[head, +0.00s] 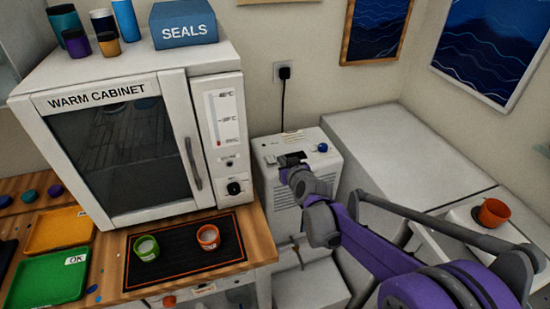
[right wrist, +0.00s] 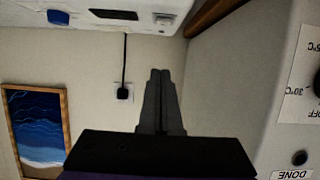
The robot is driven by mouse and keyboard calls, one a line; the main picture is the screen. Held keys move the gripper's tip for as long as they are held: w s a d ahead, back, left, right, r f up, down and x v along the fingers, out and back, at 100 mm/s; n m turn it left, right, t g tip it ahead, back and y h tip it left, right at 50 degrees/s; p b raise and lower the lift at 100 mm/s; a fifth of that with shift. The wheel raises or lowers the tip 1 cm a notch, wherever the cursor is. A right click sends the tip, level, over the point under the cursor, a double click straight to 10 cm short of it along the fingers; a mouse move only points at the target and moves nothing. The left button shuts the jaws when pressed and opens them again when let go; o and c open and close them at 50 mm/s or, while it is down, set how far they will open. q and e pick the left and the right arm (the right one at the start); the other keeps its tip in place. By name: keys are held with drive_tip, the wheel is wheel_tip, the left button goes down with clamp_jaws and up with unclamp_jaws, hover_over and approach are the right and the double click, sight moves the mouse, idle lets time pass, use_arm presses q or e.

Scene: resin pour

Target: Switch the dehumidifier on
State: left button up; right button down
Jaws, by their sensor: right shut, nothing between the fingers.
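The dehumidifier (head: 325,172) is a white box with a vented front, standing right of the warm cabinet. Its top carries a blue knob (head: 322,147), a dark slot and a small grey control at the left. In the right wrist view, upside down, its panel shows the blue knob (right wrist: 58,17), the dark slot (right wrist: 113,15) and the grey control (right wrist: 165,20). My right gripper (head: 288,163) is shut and empty, over the front of the dehumidifier's top. In the wrist view its fingertips (right wrist: 160,72) point towards the grey control, with a visible gap. My left gripper is not in view.
The warm cabinet (head: 188,130) stands close on the left; its side also shows in the wrist view (right wrist: 285,90). A black cord runs to a wall socket (head: 284,73). Cups stand on a black mat (head: 190,268). A white surface (head: 400,150) lies clear at right.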

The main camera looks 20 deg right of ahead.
drive_tip(key=shift+s, duration=0.15)
hover_over(274, 168)
wheel_tip(274, 168, down, 3)
drive_tip(key=shift+f, duration=0.2)
wheel_tip(274, 168, down, 3)
drive_tip(key=shift+f, duration=0.15)
drive_tip(key=shift+d+f, duration=0.1)
drive_tip(key=shift+f, duration=0.35)
